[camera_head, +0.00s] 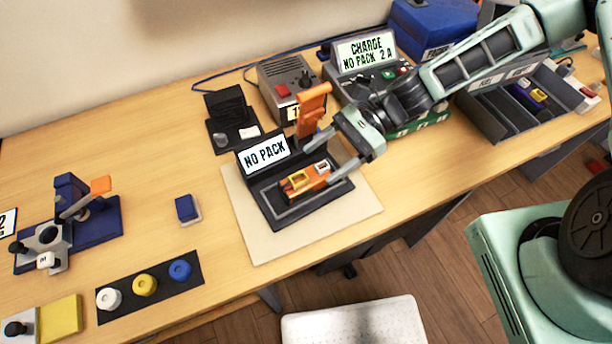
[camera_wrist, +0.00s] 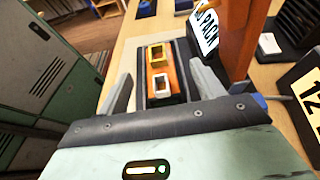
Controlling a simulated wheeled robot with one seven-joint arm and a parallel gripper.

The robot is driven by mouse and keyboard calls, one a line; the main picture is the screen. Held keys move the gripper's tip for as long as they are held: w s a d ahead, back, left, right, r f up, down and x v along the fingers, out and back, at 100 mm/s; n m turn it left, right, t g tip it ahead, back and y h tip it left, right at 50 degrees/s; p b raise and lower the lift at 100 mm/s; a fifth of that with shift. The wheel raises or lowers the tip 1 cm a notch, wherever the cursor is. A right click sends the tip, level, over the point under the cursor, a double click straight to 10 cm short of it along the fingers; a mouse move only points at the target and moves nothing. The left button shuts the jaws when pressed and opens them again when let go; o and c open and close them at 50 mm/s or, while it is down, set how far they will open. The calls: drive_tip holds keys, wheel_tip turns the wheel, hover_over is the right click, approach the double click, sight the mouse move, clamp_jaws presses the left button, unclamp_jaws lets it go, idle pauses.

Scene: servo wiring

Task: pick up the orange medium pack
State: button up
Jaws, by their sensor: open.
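The orange pack (camera_head: 304,179) lies in a black cradle (camera_head: 283,217) that has a sign reading "NO PACK" (camera_head: 264,153) at its back. The pack has a yellow frame and a white frame on its top. It also shows in the wrist view (camera_wrist: 161,73), between and beyond the fingers. My gripper (camera_head: 323,157) is open above the right part of the cradle, its fingers reaching toward the pack. In the wrist view my gripper's two fingers (camera_wrist: 160,88) stand apart on either side of the pack. I cannot tell whether either finger touches it.
An orange upright part (camera_head: 312,105) stands just behind the cradle, close to my gripper. A charger with a "CHARGE NO PACK 2 A" sign (camera_head: 366,52) is behind. A compartment tray (camera_head: 495,112) is at right.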

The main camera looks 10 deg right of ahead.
sight(306, 175)
drive_tip(key=shift+p+x, duration=1.3)
drive_tip(key=shift+x, duration=1.55)
drive_tip(key=shift+d+f, duration=0.1)
drive_tip(key=shift+f, duration=0.05)
clamp_jaws()
